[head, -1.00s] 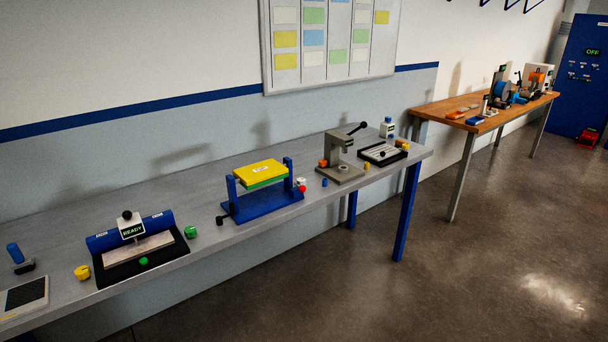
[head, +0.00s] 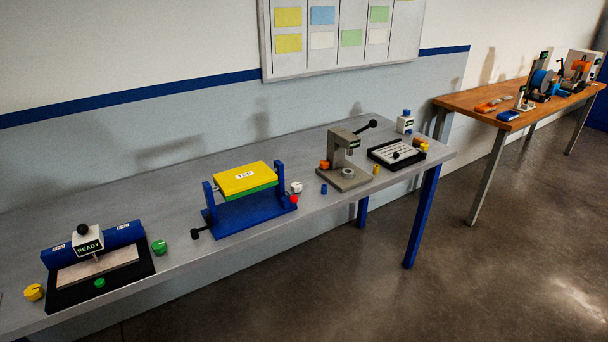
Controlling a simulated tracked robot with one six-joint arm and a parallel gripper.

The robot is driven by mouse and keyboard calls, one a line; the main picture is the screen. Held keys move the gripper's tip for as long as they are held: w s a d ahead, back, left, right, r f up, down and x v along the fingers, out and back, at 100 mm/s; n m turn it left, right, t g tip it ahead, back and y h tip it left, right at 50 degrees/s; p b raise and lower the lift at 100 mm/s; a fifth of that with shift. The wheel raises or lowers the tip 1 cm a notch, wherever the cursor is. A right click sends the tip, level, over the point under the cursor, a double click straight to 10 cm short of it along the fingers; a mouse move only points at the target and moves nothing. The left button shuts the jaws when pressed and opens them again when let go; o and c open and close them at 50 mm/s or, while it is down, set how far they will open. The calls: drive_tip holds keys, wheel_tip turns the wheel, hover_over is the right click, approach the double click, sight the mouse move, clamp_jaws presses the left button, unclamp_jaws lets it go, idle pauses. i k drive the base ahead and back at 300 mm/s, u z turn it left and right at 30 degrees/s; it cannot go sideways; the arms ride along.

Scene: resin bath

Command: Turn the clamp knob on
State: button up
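A blue fixture (head: 247,217) with two uprights stands mid-bench and holds a yellow and green block (head: 245,180) labelled "TOP". A red knob (head: 294,200) sits at its right end. A black handle (head: 198,233) sticks out at its left end. I cannot tell which of these is the clamp knob, or how either is set. My gripper is not in view.
The grey bench (head: 180,267) also carries a black-based device reading "READY" (head: 88,246), a grey press (head: 343,160) and a black tray (head: 395,155). A wooden bench (head: 470,102) stands at the right. The floor in front is clear.

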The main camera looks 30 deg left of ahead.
sight(296, 187)
drive_tip(key=i, duration=2.9)
drive_tip(key=u, duration=2.55)
